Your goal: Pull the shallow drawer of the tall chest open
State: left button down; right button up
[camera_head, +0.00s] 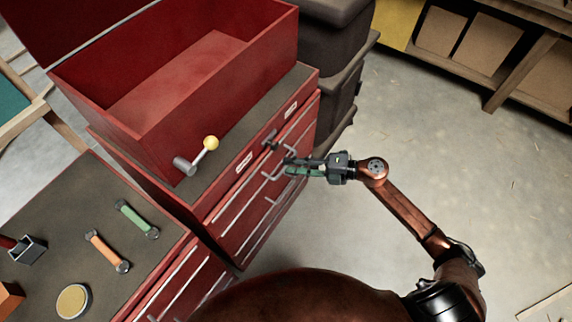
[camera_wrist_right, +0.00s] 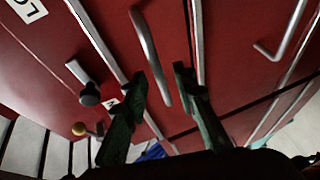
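The tall red chest (camera_head: 225,222) stands left of centre in the head view, with its drawer fronts facing right. A grey bar handle (camera_wrist_right: 152,50) is on a narrow red drawer front (camera_wrist_right: 176,22) in the right wrist view; this front looks like the shallow drawer, and it appears closed. My right gripper (camera_head: 290,167) is at the chest's front. In the wrist view its two dark green fingers (camera_wrist_right: 160,82) are apart, one on each side of the handle's near end. Whether they touch the bar cannot be told. My left gripper is not in view.
An open red box (camera_head: 120,105) and a yellow-knobbed lever (camera_head: 211,143) are on the chest top. A dark latch (camera_head: 270,138) sits above the handle. A lower bench (camera_head: 75,220) holds tools at left. Dark bins (camera_head: 340,60) stand behind; floor (camera_head: 440,130) to the right is clear.

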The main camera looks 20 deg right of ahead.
jog(key=shift+x, duration=1.2)
jog(key=shift+c, duration=0.7)
grip_shut()
